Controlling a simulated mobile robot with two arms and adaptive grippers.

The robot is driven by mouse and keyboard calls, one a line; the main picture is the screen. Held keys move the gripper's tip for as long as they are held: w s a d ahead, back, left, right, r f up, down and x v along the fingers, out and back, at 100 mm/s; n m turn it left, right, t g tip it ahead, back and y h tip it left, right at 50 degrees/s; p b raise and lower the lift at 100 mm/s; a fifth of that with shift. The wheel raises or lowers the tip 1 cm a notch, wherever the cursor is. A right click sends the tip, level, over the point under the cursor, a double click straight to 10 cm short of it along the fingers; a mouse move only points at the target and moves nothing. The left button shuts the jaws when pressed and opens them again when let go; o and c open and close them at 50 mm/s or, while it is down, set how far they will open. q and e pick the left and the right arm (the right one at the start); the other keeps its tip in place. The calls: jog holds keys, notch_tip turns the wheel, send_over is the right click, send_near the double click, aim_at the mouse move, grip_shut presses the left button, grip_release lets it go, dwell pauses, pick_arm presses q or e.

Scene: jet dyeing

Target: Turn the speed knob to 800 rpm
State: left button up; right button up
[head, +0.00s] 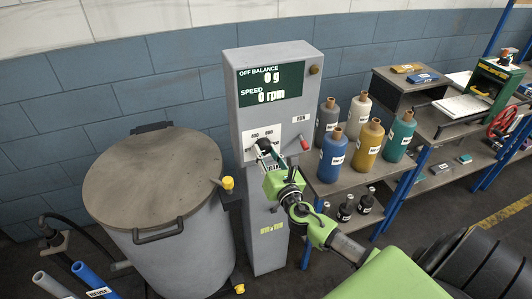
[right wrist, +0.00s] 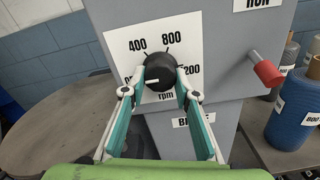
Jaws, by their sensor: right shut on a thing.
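The black speed knob (right wrist: 158,68) sits on a white dial plate (right wrist: 118,44) marked 400, 800 and a partly covered 1200, with rpm below. Its white pointer line points to the lower left, toward a label mostly hidden by a finger. My right gripper (right wrist: 161,80) is shut on the knob, one finger on each side. In the head view my right gripper (head: 268,152) reaches the dial on the grey control column (head: 263,215) and partly covers it. The display (head: 270,84) reads off balance 0 g and speed 0 rpm. My left gripper is not in view.
A red lever (head: 304,142) under a RUN label sticks out right of the dial. A large lidded grey drum (head: 185,255) stands at left. Several coloured bottles, including a blue one (head: 332,160), stand on the shelf at right. Black rounded shapes are at lower right.

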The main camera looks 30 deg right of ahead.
jog(key=shift+m, duration=0.3)
jog(key=shift+f+m+b, duration=0.1)
jog(key=shift+m+b, duration=0.55)
jog(key=shift+m, duration=0.35)
jog(key=m+b, duration=0.1)
jog(key=m, duration=0.1)
jog(key=shift+m, duration=0.3)
jog(key=m, duration=0.3)
jog(key=shift+a+m+b, duration=0.1)
jog(key=shift+m+b, duration=0.25)
jog(key=shift+m, duration=0.05)
jog(key=m, duration=0.2)
jog(key=shift+r+m, duration=0.25)
jog(key=shift+m, duration=0.05)
jog(key=m, duration=0.5)
jog(key=shift+r, duration=0.15)
jog(key=m, duration=0.4)
jog(key=shift+m+p, duration=0.5)
jog(key=shift+m, duration=1)
